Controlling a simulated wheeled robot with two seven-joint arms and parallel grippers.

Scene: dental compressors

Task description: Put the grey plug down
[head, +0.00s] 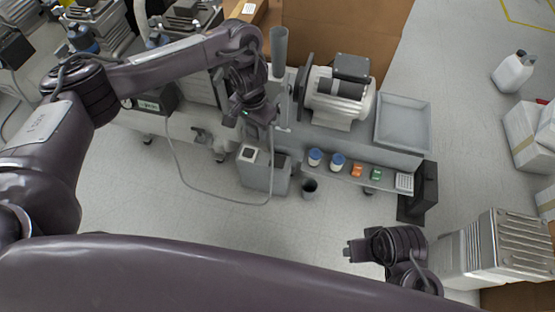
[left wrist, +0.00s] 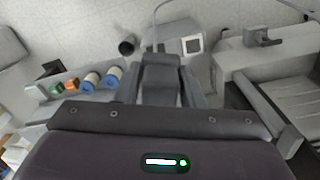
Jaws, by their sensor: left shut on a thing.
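My left gripper (head: 262,130) is over the front edge of the grey workbench. In the left wrist view its fingers (left wrist: 162,88) are shut on the grey plug (left wrist: 160,64), a grey block between them. In the head view the gripper mostly hides the plug. A thin grey cable (head: 195,188) loops below the gripper and back up to it. A grey box with a white socket plate (head: 249,154) stands just below the gripper; the plate also shows in the left wrist view (left wrist: 192,45). My right gripper (head: 356,250) is at the lower right, apart from the bench; its jaw opening is unclear.
A front shelf holds blue-lidded jars (head: 315,157), an orange piece (head: 357,171) and a green piece (head: 376,174). A dark cup (head: 310,187) is below it. A motor (head: 340,95) and an empty grey tray (head: 403,124) are on the bench. A finned metal unit (head: 495,250) is at right.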

